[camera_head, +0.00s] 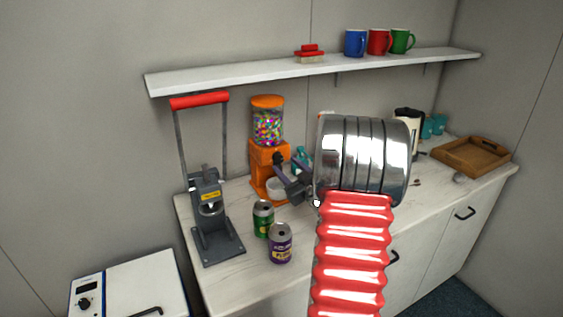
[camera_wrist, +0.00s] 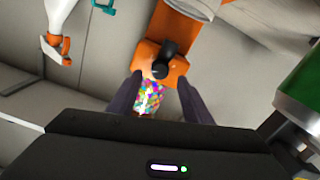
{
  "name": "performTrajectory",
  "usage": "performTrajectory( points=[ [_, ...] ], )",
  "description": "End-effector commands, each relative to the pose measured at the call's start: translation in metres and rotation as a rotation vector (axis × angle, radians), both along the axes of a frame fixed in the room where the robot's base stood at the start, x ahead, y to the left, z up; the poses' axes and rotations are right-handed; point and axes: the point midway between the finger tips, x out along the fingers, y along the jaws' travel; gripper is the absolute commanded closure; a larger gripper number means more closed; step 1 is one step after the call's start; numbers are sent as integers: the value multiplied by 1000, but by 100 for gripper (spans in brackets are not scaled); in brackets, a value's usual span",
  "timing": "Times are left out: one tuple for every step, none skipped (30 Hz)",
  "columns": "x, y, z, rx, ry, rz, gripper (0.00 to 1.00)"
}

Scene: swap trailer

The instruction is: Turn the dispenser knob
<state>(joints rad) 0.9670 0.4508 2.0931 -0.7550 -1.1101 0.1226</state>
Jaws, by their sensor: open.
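The dispenser (camera_head: 268,102) is orange with a clear globe of coloured candies, standing on the counter against the wall. Its black knob (camera_wrist: 164,62) sits on the orange front in the wrist view; it also shows in the head view (camera_head: 279,157). My gripper (camera_wrist: 160,82) is open, with one dark finger on each side below the knob in the wrist picture. I cannot tell whether the fingers touch it. In the head view my gripper (camera_head: 288,176) is in front of the dispenser at its right, partly hidden by my arm.
A green can (camera_head: 263,219) and a purple can (camera_head: 280,243) stand in front of the dispenser. A grey press with a red handle (camera_head: 199,100) stands left. A white bowl (camera_head: 277,190) sits at the dispenser's base. A spray bottle (camera_wrist: 58,28) shows in the wrist view.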

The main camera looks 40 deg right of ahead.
Motion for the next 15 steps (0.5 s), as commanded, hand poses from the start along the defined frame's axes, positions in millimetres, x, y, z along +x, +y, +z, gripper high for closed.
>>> performTrajectory(
  points=[
    [8, -2, 0, 0, -2, 2, 55],
    [12, -4, 0, 0, -1, 1, 55],
    [18, -6, -1, 1, 0, 0, 55],
    [22, -7, 0, 1, -1, 0, 55],
    [25, -8, 0, 0, -1, 0, 55],
    [30, -10, 0, 0, -1, 0, 55],
    [33, -11, 0, 0, -1, 0, 55],
    [36, -12, 0, 0, 0, 0, 55],
    [38, -13, 0, 0, 1, 0, 55],
    [40, -14, 0, 0, 0, -1, 55],
    [41, -14, 0, 0, 0, -1, 55],
    [43, -14, 0, 0, 0, -1, 55],
    [43, -15, 0, 0, 0, -1, 55],
    [44, -15, 0, 0, -1, -2, 55],
    [44, -15, 0, 0, -1, -2, 55]
  ],
)
